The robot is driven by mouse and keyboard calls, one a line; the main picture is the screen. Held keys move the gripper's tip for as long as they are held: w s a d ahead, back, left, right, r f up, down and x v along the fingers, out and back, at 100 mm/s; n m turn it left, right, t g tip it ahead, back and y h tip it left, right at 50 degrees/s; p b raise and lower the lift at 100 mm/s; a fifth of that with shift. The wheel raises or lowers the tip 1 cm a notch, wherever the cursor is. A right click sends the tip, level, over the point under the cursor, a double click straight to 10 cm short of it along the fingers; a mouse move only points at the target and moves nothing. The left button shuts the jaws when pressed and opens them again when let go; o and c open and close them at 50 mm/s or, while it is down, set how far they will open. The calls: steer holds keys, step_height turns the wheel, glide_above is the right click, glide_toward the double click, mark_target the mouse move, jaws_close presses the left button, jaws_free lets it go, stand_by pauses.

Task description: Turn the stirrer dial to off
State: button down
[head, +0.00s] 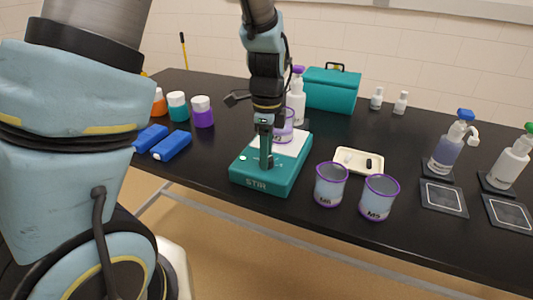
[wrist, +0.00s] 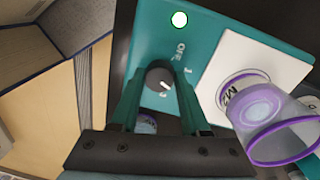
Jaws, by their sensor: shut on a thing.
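The teal stirrer (head: 262,184), marked STIR, stands near the table's front edge. Its dark round dial (wrist: 158,78) shows in the wrist view, with a white pointer mark toward its lower right, away from the OFF label above it. My gripper (wrist: 160,72) has one finger on each side of the dial and is shut on it. In the head view my gripper (head: 265,160) comes down from above and hides the dial. A lit green lamp (wrist: 180,19) is on the stirrer's panel. A purple-rimmed beaker (wrist: 258,108) stands on the stirrer's white plate (wrist: 232,62).
Two purple-rimmed beakers (head: 331,184) (head: 378,197) and a cream tray (head: 359,160) stand right of the stirrer. Blue blocks (head: 171,146) and capped jars (head: 202,112) are to its left. A bottle (head: 298,104) and teal box (head: 331,90) are behind.

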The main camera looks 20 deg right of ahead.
steer(key=shift+n, duration=0.4)
steer(key=n, duration=0.3)
steer(key=shift+n, duration=0.4)
steer(key=n, duration=0.4)
steer(key=shift+h, duration=0.3)
steer(key=n+p, duration=0.1)
steer(key=n, duration=0.4)
steer(key=n+p, duration=0.1)
steer(key=n, duration=0.3)
steer(key=shift+n, duration=0.3)
steer(key=shift+c, duration=1.9)
jaws_free()
steer(key=shift+s+a, duration=0.1)
